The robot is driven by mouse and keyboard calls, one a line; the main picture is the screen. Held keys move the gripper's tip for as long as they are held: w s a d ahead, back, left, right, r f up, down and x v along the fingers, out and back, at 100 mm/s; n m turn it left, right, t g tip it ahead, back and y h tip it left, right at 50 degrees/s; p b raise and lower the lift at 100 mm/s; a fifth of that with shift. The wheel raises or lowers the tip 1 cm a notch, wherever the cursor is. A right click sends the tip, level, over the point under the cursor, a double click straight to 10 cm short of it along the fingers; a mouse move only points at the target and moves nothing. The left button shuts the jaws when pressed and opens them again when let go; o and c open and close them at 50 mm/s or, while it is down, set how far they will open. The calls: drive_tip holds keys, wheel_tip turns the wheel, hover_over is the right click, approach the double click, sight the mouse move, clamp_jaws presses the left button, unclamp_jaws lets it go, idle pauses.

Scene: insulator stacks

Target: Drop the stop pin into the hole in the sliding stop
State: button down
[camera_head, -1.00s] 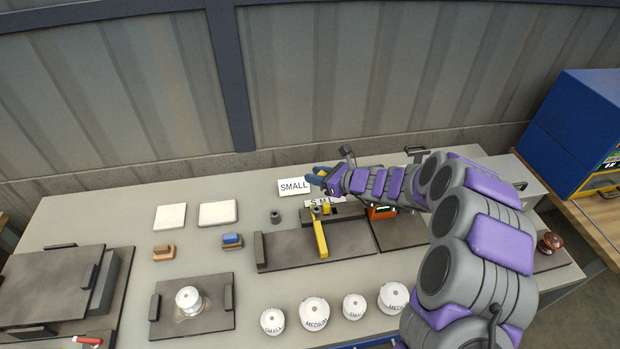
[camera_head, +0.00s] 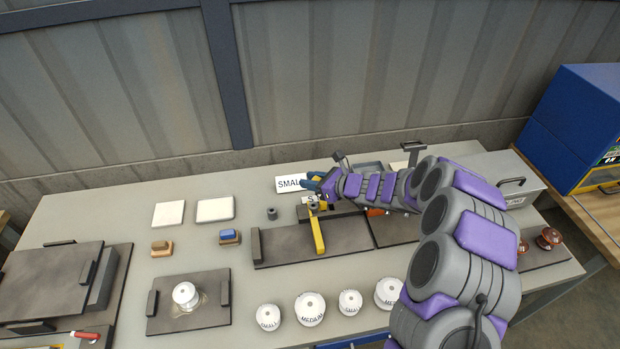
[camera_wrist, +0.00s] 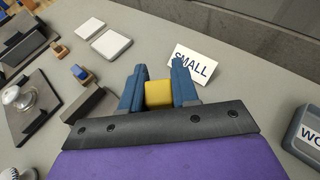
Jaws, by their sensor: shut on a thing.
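My gripper (camera_wrist: 158,85) is shut on a yellow block, which looks like the head of the stop pin (camera_wrist: 159,95), between its blue fingers in the wrist view. The pin's lower part is hidden. In the head view my gripper (camera_head: 314,184) is over the back edge of a dark fixture plate (camera_head: 285,248), just behind a yellow bar (camera_head: 318,234). This bar lies across the plate and seems to belong to the sliding stop. I cannot make out the stop's hole. The gap between the pin and the stop cannot be judged.
A white SMALL card (camera_head: 287,184) stands behind the plate, partly covered by my gripper. A small dark cylinder (camera_head: 272,213) stands left of it. Several white labelled pieces (camera_head: 310,308) line the front. White tiles (camera_head: 215,210) and a blue-topped block (camera_head: 229,236) lie left.

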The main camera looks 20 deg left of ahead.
sight(309, 203)
drive_tip(key=shift+a+f, duration=0.1)
drive_tip(key=shift+f, duration=0.55)
drive_tip(key=shift+a+f+b, duration=0.4)
drive_tip(key=shift+f, duration=0.3)
drive_tip(key=shift+a+f+b, duration=0.35)
drive_tip(key=shift+f+b, duration=0.05)
drive_tip(key=shift+f, duration=0.3)
drive_tip(key=shift+d+r, duration=0.15)
drive_tip(key=shift+d, duration=0.5)
drive_tip(key=shift+a, duration=0.1)
drive_tip(key=shift+s+a, duration=0.1)
drive_tip(key=shift+a, duration=0.4)
drive_tip(key=shift+d, duration=0.4)
drive_tip(key=shift+d, duration=0.1)
drive_tip(key=shift+f+b, duration=1.1)
drive_tip(key=shift+f, duration=1.2)
